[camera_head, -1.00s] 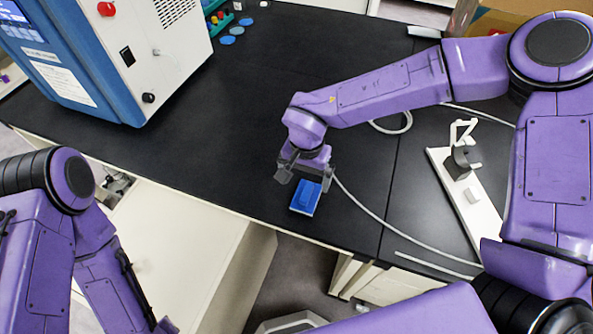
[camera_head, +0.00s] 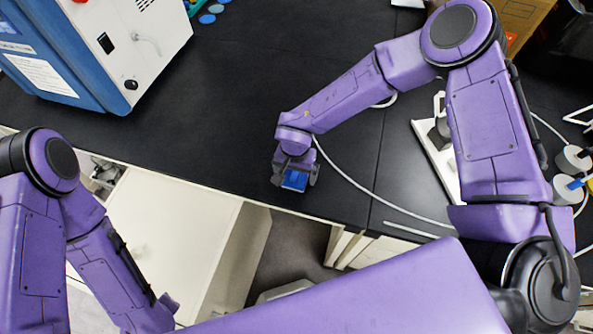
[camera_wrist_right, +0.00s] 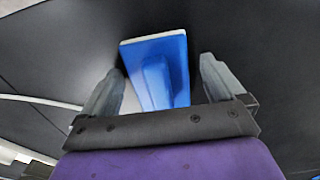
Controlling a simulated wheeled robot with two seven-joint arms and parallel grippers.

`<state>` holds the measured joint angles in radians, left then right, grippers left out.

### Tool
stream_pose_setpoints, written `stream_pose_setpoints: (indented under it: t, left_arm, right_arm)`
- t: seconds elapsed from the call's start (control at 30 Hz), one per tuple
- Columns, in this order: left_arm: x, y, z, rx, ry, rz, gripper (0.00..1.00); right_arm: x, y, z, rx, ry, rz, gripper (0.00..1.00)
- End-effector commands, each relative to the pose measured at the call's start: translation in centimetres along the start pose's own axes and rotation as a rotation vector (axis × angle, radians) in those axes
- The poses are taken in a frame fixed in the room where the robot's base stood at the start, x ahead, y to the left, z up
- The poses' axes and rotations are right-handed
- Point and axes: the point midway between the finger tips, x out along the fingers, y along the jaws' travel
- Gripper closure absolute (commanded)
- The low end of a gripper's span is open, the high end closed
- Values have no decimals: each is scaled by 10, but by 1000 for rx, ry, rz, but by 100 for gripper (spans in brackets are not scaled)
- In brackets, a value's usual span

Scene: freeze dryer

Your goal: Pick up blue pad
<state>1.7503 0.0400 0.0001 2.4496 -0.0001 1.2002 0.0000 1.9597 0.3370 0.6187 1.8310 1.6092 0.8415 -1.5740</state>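The blue pad (camera_head: 295,181), a small blue block with a raised middle and a pale edge, is near the front edge of the black bench in the head view. My right gripper (camera_head: 296,178) is over it, pointing down, and partly covers it. In the right wrist view the blue pad (camera_wrist_right: 174,52) lies between the two grey fingers of the open right gripper (camera_wrist_right: 161,70). A gap shows on each side, wider on the right. My left arm is at the lower left of the head view, and its gripper is out of sight.
A blue and white machine (camera_head: 95,50) stands on the bench at the upper left. A white stand (camera_head: 437,150) and a pale cable (camera_head: 365,188) lie to the right of the pad. The black bench top (camera_head: 210,130) left of the right gripper is clear.

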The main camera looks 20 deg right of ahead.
Motion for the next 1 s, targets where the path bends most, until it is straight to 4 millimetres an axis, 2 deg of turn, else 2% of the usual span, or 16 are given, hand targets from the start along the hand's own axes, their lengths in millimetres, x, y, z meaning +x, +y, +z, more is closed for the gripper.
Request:
stream_pose_setpoints:
  t: [0.03,0.13,0.17,0.47,0.57,0.73,0.9,0.97,1.0]
  left_arm:
    - [0,0,0,0,-1,0,100]
    - [0,0,0,0,-1,0,100]
    - [0,0,0,0,-1,-1,100]
    - [-2,0,-1,0,-1,-1,100]
    - [-10,-1,-4,0,-1,-1,100]
    - [-40,-4,-16,0,-1,0,100]
    - [-80,-7,-33,0,-1,0,100]
    - [-76,-7,-32,0,0,0,100]
    - [-71,-6,-29,0,0,0,100]
  right_arm:
    - [0,0,0,0,-1,0,23]
    - [0,0,1,-1,-1,0,56]
    - [0,0,1,-1,-1,0,61]
    - [-3,0,1,-1,-2,0,61]
    - [-12,0,1,-1,-2,0,61]
    - [-44,0,1,1,-2,0,61]
    - [-91,-13,38,-7,-4,0,61]
    - [-100,-18,50,-6,-2,-2,61]
    - [-99,-22,63,-8,-2,0,61]
